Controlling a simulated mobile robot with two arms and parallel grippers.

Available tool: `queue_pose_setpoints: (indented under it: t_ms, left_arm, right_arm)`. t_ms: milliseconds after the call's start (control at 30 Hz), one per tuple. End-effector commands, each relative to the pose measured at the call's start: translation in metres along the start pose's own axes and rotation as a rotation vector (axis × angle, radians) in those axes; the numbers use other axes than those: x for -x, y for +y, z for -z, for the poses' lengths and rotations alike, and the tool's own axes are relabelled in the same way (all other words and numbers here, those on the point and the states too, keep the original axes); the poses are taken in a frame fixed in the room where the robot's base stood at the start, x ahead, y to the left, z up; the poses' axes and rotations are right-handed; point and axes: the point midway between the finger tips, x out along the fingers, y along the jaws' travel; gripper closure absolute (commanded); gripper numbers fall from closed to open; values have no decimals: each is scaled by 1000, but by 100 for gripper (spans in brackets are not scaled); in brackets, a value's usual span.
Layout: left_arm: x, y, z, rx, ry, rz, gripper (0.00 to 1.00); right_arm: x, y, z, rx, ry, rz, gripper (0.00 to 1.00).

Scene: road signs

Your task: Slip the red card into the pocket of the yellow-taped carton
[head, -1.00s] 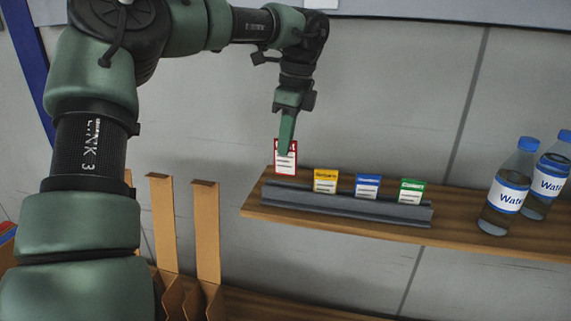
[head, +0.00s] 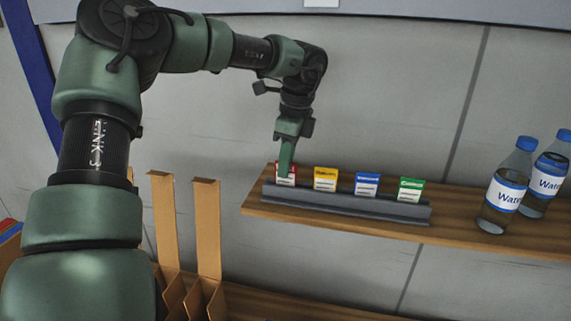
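The red card (head: 292,181) is at the left end of the dark grey card rack (head: 340,204) on the wooden shelf. Its lower part is hidden in the rack. My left gripper (head: 285,175) points down in front of the red card, its fingers seen edge-on and closed on it. Cardboard pieces with tall upright panels (head: 207,230) stand at lower left, partly hidden by my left arm. I see no yellow tape on them and cannot tell a pocket. My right gripper is not in view.
Yellow (head: 326,179), blue (head: 367,184) and green (head: 411,190) cards stand in the rack to the right of the red one. Two water bottles (head: 505,190) stand at the shelf's right. The shelf (head: 455,207) is bare between rack and bottles.

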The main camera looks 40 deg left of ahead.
Motion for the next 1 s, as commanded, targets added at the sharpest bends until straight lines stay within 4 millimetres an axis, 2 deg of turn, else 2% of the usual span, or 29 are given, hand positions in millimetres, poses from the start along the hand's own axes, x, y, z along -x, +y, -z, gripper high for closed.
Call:
queue_pose_setpoints:
  t_ms: [333,500,533,600,800,900,1000]
  left_arm:
    - [1,0,0,0,0,0,74]
    - [4,0,-1,-1,2,-3,74]
    - [5,-1,0,1,1,2,74]
    - [15,-2,1,2,-1,8,74]
    - [47,6,1,0,-2,6,74]
    - [65,7,0,1,0,2,74]
    - [74,8,0,-1,0,1,74]
  right_arm:
    - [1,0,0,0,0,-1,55]
    - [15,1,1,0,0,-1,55]
    - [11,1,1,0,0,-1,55]
    - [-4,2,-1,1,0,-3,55]
    - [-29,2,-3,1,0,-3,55]
    - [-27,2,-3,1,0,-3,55]
    - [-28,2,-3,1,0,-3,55]
